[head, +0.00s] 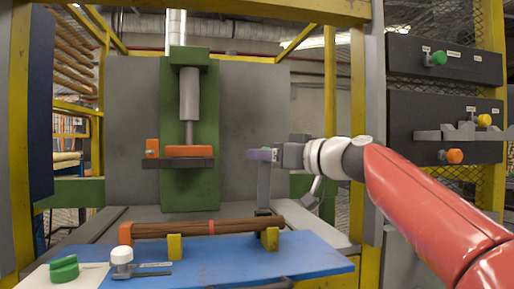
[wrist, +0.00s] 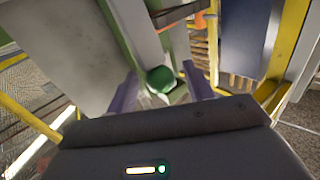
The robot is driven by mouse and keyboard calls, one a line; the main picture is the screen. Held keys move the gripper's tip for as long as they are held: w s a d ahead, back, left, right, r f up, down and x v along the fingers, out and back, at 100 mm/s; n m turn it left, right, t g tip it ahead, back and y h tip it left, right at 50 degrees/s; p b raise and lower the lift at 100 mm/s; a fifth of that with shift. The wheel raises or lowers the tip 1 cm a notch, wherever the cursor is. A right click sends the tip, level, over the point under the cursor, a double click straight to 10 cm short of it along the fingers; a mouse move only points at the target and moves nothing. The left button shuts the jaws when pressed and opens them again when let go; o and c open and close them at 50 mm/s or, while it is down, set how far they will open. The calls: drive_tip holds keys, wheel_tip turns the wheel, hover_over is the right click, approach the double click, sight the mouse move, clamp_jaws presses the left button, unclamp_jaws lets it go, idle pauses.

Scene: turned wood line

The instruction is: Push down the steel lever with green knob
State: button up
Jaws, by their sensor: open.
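In the head view my gripper (head: 260,155) is right of the green press column.
A dark turned wood bar (head: 190,229) rests on yellow and orange supports over a blue bench (head: 220,262). The green press (head: 191,110) stands behind. Other knobs are green (head: 64,268), white (head: 122,256), and, on right panels, green (head: 438,58), yellow (head: 484,120) and orange (head: 455,156).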

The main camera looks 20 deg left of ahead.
drive_tip(key=shift+p+x, duration=0.45)
drive_tip(key=shift+x, duration=1)
clamp_jaws()
